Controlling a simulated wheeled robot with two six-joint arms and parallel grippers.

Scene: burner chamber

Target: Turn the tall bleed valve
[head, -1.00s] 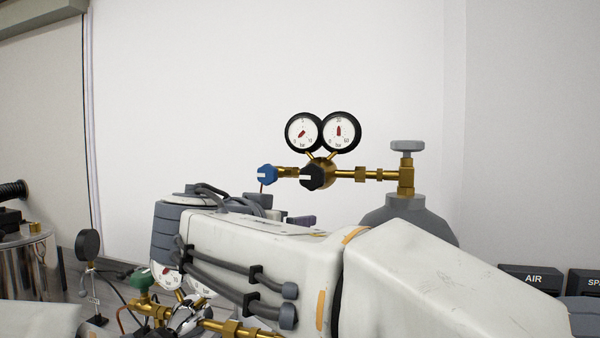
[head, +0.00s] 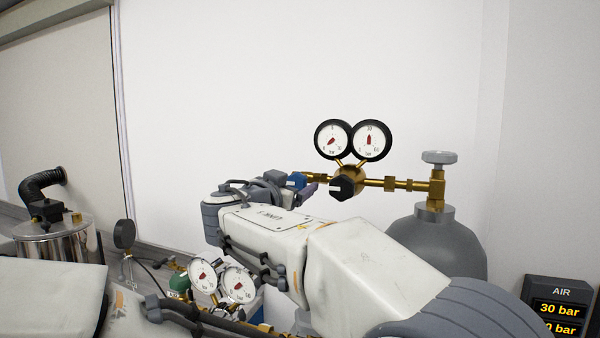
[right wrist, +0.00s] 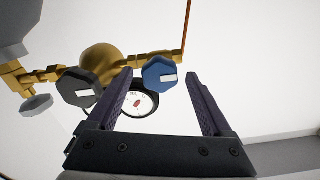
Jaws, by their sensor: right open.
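The tall gas assembly has a blue octagonal knob (head: 297,180) with a white mark at the left end of its brass line. I take this knob as the tall bleed valve. In the right wrist view the blue knob (right wrist: 159,73) appears between the fingertips of my right gripper (right wrist: 159,80). That gripper is open, and no grip on the knob shows. In the head view my right gripper (head: 306,192) is beside the knob and partly hidden by my wrist. My left arm shows at the lower left, but its gripper does not.
A black knob (head: 342,189) sits just right of the blue one, under two gauges (head: 352,140). A grey cylinder (head: 436,250) stands at the right. A lower assembly with a green knob (head: 179,283) and gauges is at lower left. An AIR display (head: 559,305) is at lower right.

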